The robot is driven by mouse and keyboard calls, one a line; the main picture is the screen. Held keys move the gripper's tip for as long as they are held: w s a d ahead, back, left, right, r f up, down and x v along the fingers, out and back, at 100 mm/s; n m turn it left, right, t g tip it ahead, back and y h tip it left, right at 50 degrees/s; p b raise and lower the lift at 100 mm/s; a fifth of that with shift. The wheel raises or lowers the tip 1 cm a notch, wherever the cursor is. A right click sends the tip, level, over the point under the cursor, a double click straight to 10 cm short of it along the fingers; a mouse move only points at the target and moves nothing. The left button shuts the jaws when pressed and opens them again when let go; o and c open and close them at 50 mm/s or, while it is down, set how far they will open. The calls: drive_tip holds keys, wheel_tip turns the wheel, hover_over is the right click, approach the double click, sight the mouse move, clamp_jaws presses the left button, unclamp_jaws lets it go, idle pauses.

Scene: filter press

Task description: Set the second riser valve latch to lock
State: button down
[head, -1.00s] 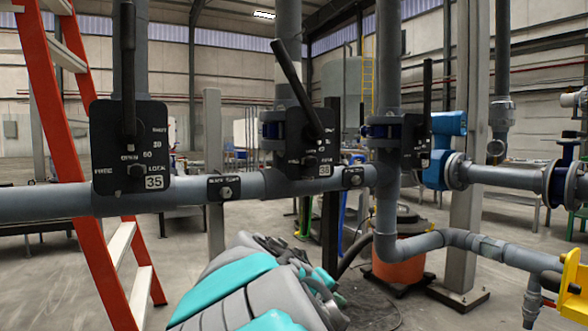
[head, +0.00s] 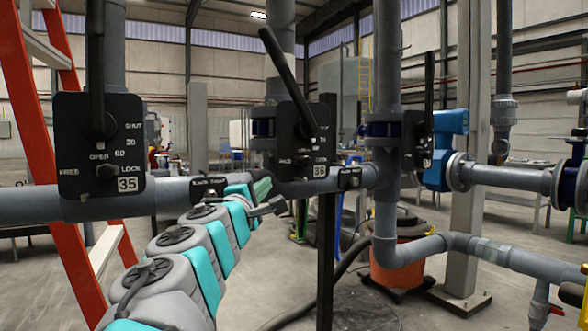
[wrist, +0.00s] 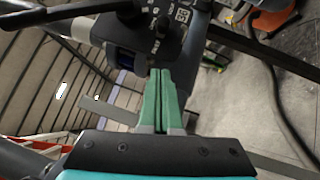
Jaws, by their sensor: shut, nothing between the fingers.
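The second riser valve has a black plate (head: 312,130) marked 36, with a long black lever (head: 280,65) tilted up to the left. Its small dark latch knob (head: 302,160) is low on the plate; which way it points is too small to tell. My gripper (head: 263,186) is shut and empty, just below and left of this plate, apart from it and beside the horizontal pipe. In the wrist view, my gripper's green fingers (wrist: 160,72) are together, pointing toward the plate (wrist: 170,45), which sits just beyond the tips.
A valve plate (head: 75,135) marked 35 stands at left, and a third valve plate (head: 416,145) at right. The horizontal grey pipe (head: 30,204) runs behind my arm. An orange ladder (head: 75,250) stands at left. A dark post (head: 326,240) is below the second valve.

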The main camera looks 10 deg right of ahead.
drive_tip(key=shift+w, duration=0.1)
drive_tip(key=p, duration=0.1)
approach(297, 162)
drive_tip(key=w, duration=0.2)
drive_tip(key=w+a, duration=0.1)
drive_tip(key=w, duration=0.1)
drive_tip(key=shift+r, duration=0.1)
drive_tip(key=shift+w+d+r, duration=0.1)
drive_tip(key=shift+d+r, duration=0.05)
drive_tip(key=shift+d, duration=0.4)
drive_tip(key=shift+w+d+r, duration=0.1)
drive_tip(key=shift+d+r, duration=0.05)
drive_tip(key=shift+d, duration=0.45)
drive_tip(key=shift+w+d+r, duration=0.15)
drive_tip(key=shift+w+d, duration=0.05)
drive_tip(key=shift+d, duration=0.45)
